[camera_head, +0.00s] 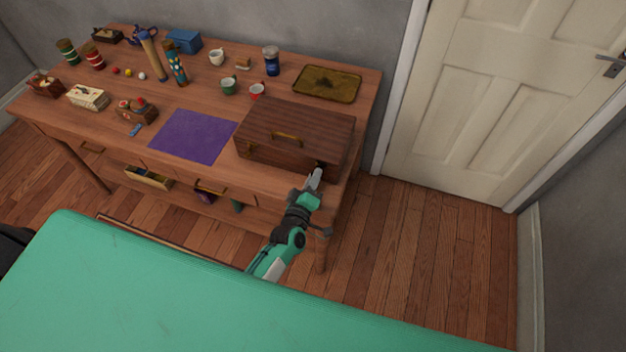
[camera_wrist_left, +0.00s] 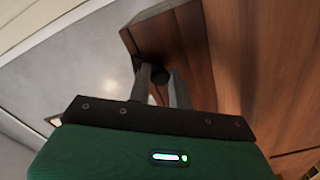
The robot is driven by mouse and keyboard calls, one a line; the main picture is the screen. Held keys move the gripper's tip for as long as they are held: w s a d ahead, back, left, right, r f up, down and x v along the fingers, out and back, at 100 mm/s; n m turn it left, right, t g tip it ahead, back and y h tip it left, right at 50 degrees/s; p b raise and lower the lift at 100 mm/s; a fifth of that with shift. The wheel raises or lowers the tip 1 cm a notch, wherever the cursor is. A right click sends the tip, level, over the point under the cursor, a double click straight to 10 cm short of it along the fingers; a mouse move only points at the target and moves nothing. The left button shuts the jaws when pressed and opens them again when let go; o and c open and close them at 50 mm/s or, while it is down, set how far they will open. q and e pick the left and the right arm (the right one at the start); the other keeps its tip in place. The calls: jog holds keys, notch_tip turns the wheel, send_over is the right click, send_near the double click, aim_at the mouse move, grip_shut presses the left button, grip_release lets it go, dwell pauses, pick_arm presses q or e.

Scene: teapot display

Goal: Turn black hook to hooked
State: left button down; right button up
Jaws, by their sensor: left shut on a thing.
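A brown wooden case (camera_head: 300,118) with a brass handle (camera_head: 287,137) lies closed at the right end of the table. My left gripper (camera_head: 314,179) is at the case's front right corner. In the left wrist view, the fingers (camera_wrist_left: 160,90) are on either side of a small dark, roundish piece (camera_wrist_left: 160,75) by the wood, which looks like the black hook. The gripper is shut on it. The hook's exact angle cannot be told, since it is small and partly hidden by the fingers. My right gripper is not in view.
A purple mat (camera_head: 194,135) lies left of the case. A brown tray (camera_head: 328,83) lies behind it, with a red cup (camera_head: 257,91), a green cup (camera_head: 228,86) and a blue jar (camera_head: 271,62) nearby. Floor right of the table is clear.

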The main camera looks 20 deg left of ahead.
pick_arm(q)
jog(key=shift+n, duration=0.6)
jog(key=c, duration=1.3)
grip_release()
jog(key=shift+s, duration=0.1)
jog(key=shift+s+f, duration=0.1)
jog(key=shift+s, duration=0.15)
jog(key=shift+s+a+b, duration=0.15)
jog(key=shift+s+b, duration=0.6)
jog(key=shift+s, duration=2.55)
jog(key=shift+s+a+b, duration=0.1)
jog(key=shift+s+b, duration=0.6)
jog(key=shift+s, duration=2.6)
